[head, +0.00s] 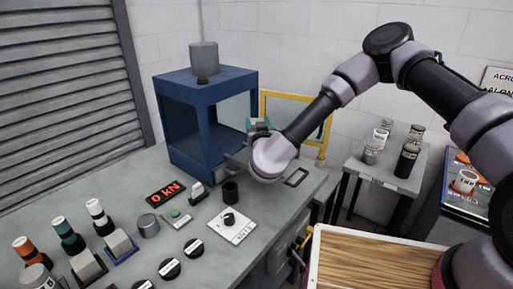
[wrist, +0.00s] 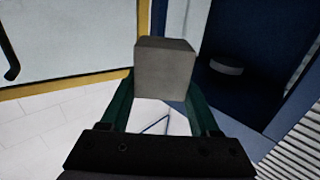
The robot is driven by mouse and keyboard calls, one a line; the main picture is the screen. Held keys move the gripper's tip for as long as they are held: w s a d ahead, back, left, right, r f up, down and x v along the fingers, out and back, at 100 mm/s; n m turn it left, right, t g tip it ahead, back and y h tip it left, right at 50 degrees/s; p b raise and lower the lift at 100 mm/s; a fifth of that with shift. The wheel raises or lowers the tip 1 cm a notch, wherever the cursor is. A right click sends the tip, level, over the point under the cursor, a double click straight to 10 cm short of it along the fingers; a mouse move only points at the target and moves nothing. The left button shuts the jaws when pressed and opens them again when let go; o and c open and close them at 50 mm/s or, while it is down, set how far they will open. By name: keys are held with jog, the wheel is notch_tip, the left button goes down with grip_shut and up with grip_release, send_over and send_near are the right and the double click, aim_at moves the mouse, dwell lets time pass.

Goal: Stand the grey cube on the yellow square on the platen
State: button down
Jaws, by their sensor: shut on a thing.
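The grey cube (wrist: 166,72) sits between the green fingers of my gripper (wrist: 165,95) in the wrist view, and the gripper is shut on it. In the head view my gripper (head: 258,124) is at the open right side of the blue press frame (head: 183,128). The cube cannot be made out clearly there. A grey disc (wrist: 226,66) shows inside the dark blue frame in the wrist view, right of the cube and apart from it; I cannot tell whether it is the platen. The yellow square is not visible in either view.
A yellow-framed clear door (head: 325,139) stands open behind my gripper. A side table (head: 376,168) with bottles stands at the right.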

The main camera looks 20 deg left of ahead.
notch_tip(320, 180, down, 8)
jog(key=shift+f, duration=0.2)
dwell(0.3)
jog(key=shift+c, duration=0.6)
grip_release()
jog(key=shift+f, duration=0.15)
jog(key=shift+s, duration=0.15)
jog(key=v, duration=1.1)
jog(key=shift+s+d, duration=0.2)
jog(key=shift+s, duration=0.1)
